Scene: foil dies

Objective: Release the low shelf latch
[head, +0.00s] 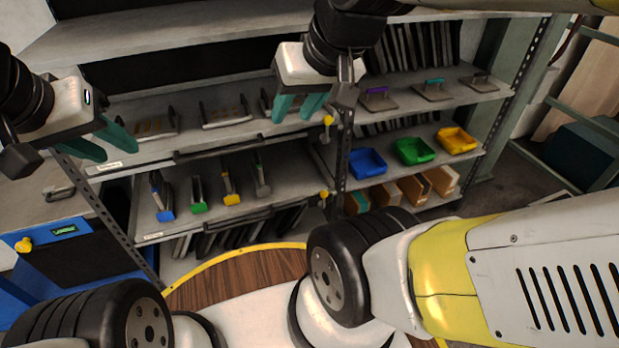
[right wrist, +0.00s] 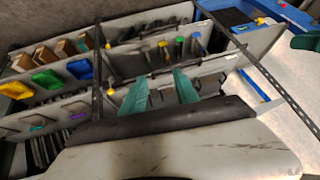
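The low shelf latch (head: 325,194) is a small yellow knob at the right front corner of the lower pull-out shelf (head: 290,185), beside the dark upright post. A similar yellow latch (head: 328,120) sits above it at the upper shelf's corner. My right gripper (head: 293,118) is open and empty, in front of the upper shelf, above the low latch and to its left. Its green fingers also show apart in the right wrist view (right wrist: 160,76). My left gripper (head: 118,157) is open and empty at the left end of the upper shelf. Neither gripper touches a latch.
Tools with blue, green and yellow ends stand on the lower shelf. Blue (head: 367,163), green (head: 414,151) and yellow (head: 456,141) bins sit right of the post (head: 342,165). A blue cabinet (head: 60,265) with a yellow knob stands at left.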

